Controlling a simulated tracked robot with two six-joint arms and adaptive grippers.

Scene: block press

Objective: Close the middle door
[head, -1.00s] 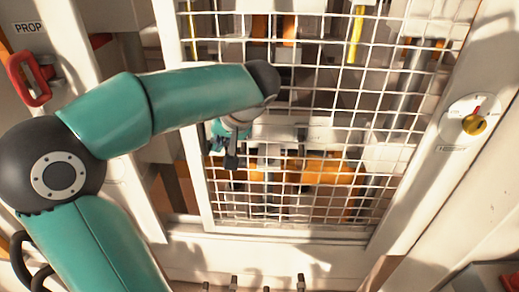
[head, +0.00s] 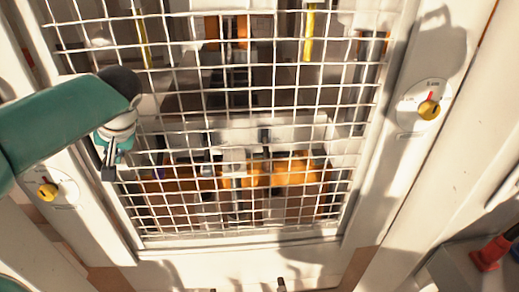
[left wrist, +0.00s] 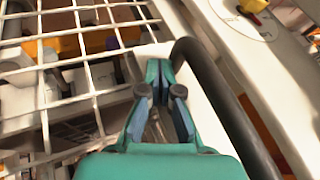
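The middle door (head: 240,240) is a white frame with wire mesh and fills the centre of the head view. Its left edge lies close along the white left post, and I see no clear gap there. My left gripper (head: 109,168) points down in front of the door's lower left edge. In the left wrist view, its fingertips (left wrist: 159,66) are together with nothing between them, near the mesh and white frame (left wrist: 185,70). Contact with the door cannot be told. My right gripper is not in view.
Yellow knobs on round dials sit on the left post (head: 48,190) and right post (head: 429,110). Behind the mesh are orange and grey machine parts (head: 290,172). A red part (head: 490,254) stands at lower right. A dark curved tube crosses the wrist view.

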